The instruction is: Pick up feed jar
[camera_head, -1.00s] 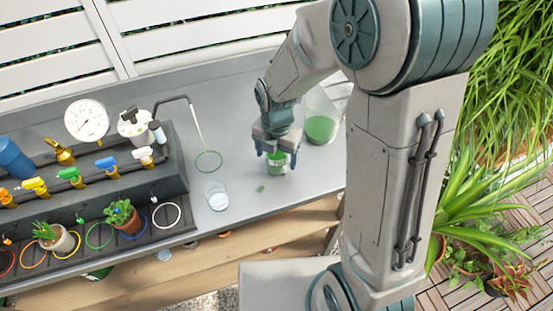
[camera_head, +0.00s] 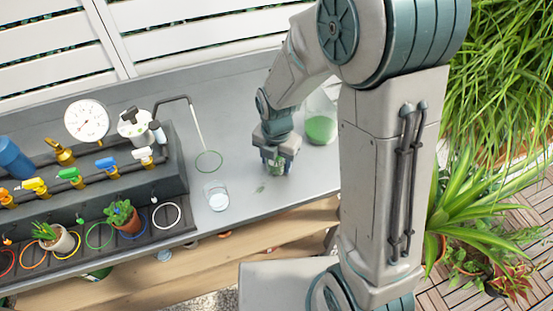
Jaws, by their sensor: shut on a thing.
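The feed jar (camera_head: 275,169), a small clear jar with green contents, stands on the grey bench top towards its right part. My gripper (camera_head: 275,165) points down over it and is shut on it, with fingers on both sides. The gripper hides the upper part of the jar. I cannot tell whether the jar is clear of the bench.
A large flask with green liquid (camera_head: 320,129) stands just right of my gripper. A clear beaker (camera_head: 217,197) stands to the left, and a green ring (camera_head: 209,162) under a bent spout. Potted plants (camera_head: 122,218) and coloured valves (camera_head: 106,165) are further left.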

